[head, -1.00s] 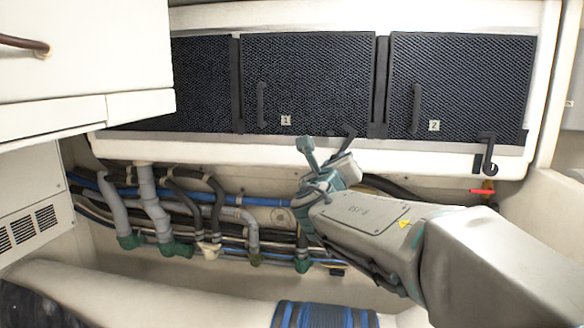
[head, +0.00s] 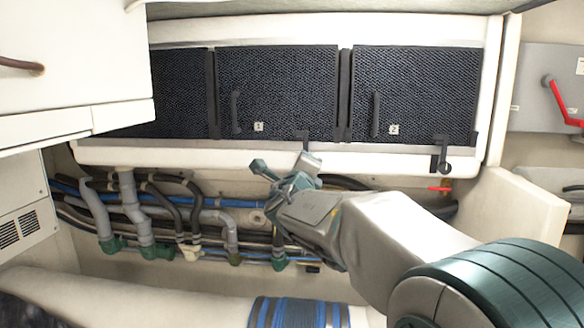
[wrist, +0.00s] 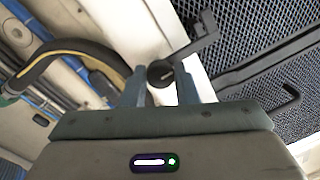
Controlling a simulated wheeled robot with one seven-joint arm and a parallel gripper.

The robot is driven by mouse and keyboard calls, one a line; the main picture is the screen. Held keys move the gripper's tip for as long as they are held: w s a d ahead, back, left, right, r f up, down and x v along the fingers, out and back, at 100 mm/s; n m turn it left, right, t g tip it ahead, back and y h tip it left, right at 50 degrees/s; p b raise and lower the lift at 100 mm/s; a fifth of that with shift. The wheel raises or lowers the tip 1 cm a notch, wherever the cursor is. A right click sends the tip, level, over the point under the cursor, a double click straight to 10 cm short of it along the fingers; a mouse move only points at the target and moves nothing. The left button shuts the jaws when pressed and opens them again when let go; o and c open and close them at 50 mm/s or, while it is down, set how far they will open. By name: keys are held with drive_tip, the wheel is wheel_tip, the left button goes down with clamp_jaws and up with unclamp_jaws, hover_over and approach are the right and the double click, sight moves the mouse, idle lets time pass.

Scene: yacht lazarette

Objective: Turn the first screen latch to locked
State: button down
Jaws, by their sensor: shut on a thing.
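The first screen (head: 285,85), a dark mesh panel labelled 1, is in the middle of the bank. Its black latch (head: 305,141) is at its lower right edge, partly hidden by my gripper (head: 284,168). In the wrist view the latch shows a round pivot (wrist: 160,73) and a bent lever (wrist: 203,32) reaching over the white frame to the mesh edge. My gripper (wrist: 159,88) is shut on the latch at the pivot, one finger on each side. The hold itself is hidden in the head view.
The second screen (head: 415,85), labelled 2, has its own latch (head: 443,158) to the right. Hoses and pipes (head: 225,212) run below the ledge (head: 120,153). A white cabinet (head: 70,60) juts in at upper left. A red lever (head: 565,103) is at far right.

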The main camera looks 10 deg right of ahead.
drive_tip(key=shift+r, duration=0.15)
drive_tip(key=c, duration=1.1)
unclamp_jaws()
drive_tip(key=shift+c, duration=0.2)
drive_tip(key=b+v, duration=0.3)
drive_tip(key=v, duration=1.1)
drive_tip(key=shift+d, duration=0.2)
